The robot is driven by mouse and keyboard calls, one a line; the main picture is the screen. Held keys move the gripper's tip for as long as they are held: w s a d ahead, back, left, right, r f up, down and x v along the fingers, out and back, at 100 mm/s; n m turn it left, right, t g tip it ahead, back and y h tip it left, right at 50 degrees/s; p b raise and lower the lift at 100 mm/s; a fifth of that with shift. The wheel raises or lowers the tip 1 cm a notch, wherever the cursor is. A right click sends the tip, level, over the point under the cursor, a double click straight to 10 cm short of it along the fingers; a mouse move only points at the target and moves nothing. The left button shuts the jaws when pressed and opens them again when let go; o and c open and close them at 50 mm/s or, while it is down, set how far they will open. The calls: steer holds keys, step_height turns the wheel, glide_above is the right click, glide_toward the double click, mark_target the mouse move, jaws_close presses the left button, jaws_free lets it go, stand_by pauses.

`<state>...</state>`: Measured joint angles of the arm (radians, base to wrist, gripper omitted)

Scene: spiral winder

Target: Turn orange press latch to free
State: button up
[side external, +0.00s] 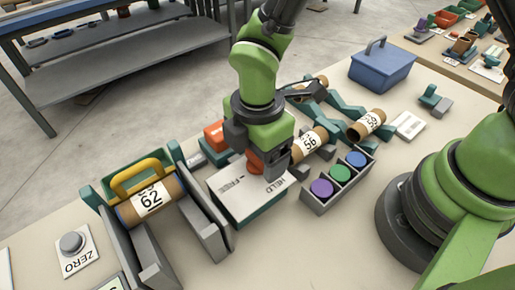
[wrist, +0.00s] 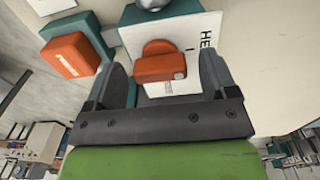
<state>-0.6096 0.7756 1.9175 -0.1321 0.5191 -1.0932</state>
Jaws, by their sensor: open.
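The orange press latch (wrist: 160,64) shows in the wrist view as a rounded knob with a bar, mounted on a white plate. In the side external view the latch (side external: 255,162) is partly hidden behind my gripper. The white panel (side external: 232,194) under it reads "HELD" on the right and "FREE" on the left. My gripper (wrist: 165,85) is open, with one finger on each side of the latch bar and a gap on both sides. In the side external view my gripper (side external: 268,165) is low over the panel.
An orange block (wrist: 71,56) on a teal base sits left of the latch. A tray (side external: 339,181) of purple, green and blue caps stands to the right. Cardboard tubes marked 56 (side external: 311,142) and 59 (side external: 368,124) lie behind. A tube marked 62 (side external: 150,200) with a yellow handle is at left.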

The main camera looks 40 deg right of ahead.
steer(key=shift+c, duration=0.4)
steer(key=c, duration=0.9)
steer(key=shift+o, duration=0.2)
steer(key=shift+m, duration=0.3)
steer(key=m, duration=0.3)
steer(key=shift+m, duration=0.3)
steer(key=m, duration=0.4)
steer(key=shift+m, duration=0.3)
steer(key=m, duration=0.4)
steer(key=shift+m, duration=2.5)
